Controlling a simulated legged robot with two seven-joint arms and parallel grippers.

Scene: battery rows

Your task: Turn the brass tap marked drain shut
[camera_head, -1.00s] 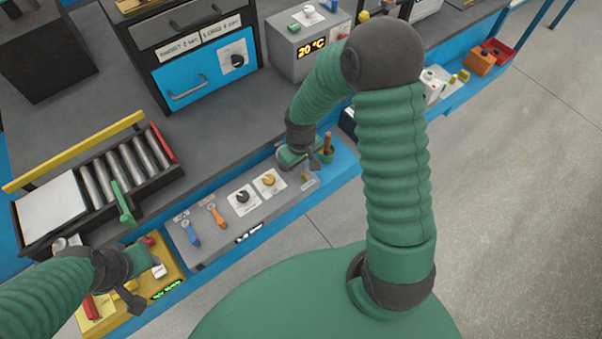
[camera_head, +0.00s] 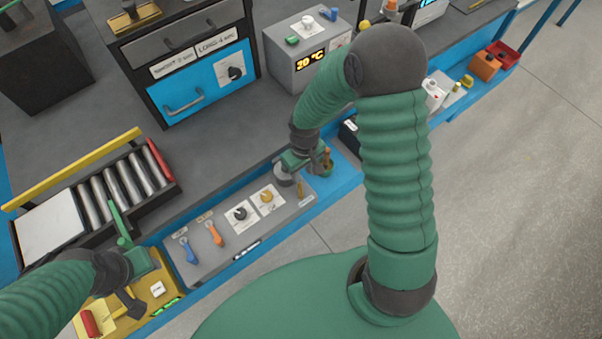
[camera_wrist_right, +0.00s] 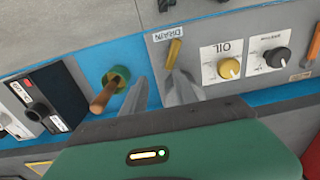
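The brass tap (camera_wrist_right: 174,52) is a short handle beside the DRAIN label (camera_wrist_right: 163,35) on the grey panel. In the wrist view it stands roughly in line with the label's crosswise direction, and its base is hidden behind a fingertip. In the head view the tap (camera_head: 299,189) shows just below my right gripper (camera_head: 304,178). In the wrist view my right gripper (camera_wrist_right: 160,78) is open and empty; its right finger is close to the tap, contact unclear. My left gripper (camera_head: 132,303) is over the yellow box at lower left; its opening is unclear.
A green holder with a wooden handle (camera_wrist_right: 105,95) stands left of the right fingers. The panel also carries a yellow OIL knob (camera_wrist_right: 229,68), a black knob (camera_wrist_right: 277,57), an orange lever (camera_head: 215,236) and a blue lever (camera_head: 188,252). A roller tray (camera_head: 110,195) lies left.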

